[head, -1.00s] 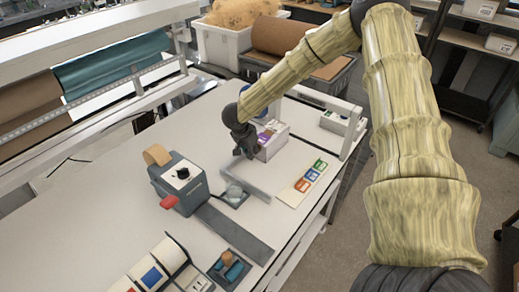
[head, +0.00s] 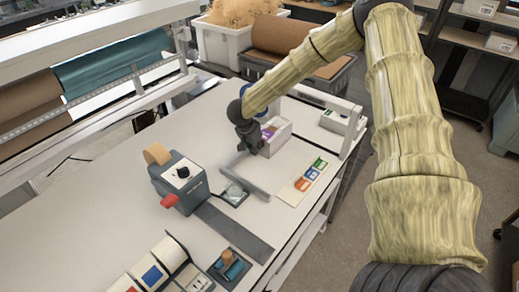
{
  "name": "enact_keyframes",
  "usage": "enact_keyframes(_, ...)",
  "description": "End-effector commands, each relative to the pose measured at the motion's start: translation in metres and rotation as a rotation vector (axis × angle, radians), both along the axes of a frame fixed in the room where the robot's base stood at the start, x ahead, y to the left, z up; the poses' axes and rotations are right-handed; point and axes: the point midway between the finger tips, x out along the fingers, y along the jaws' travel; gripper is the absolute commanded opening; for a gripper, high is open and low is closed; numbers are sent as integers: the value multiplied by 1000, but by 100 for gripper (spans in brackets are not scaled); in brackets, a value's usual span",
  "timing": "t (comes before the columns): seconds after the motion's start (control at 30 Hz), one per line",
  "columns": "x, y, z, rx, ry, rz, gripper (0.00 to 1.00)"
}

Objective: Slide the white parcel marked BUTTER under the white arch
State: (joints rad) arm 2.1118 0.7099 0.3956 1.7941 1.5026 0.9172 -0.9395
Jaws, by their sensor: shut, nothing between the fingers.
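A white parcel (head: 281,138) with purple and orange marks on its top stands on the white bench; its lettering is too small to read. The white arch (head: 325,98) spans the bench's far right end, its near post (head: 350,134) at the right edge. The parcel stands short of it, on the near side. My gripper (head: 264,153) is shut and empty, low at the parcel's left side. It looks close against the parcel, but I cannot tell if they touch. It hides part of that side.
A low grey rail (head: 248,178) lies nearer than the parcel. A card with coloured squares (head: 303,181) lies at the right edge. Another white box (head: 334,121) stands by the arch. A grey tape dispenser (head: 180,183) stands left; bench behind it is clear.

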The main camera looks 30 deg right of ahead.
Motion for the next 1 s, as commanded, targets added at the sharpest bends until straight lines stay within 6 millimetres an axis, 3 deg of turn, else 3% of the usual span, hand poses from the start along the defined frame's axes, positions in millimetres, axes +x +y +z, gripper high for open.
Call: enact_keyframes(1.0, 8, -23, 0, 0, 0, -1, 0)
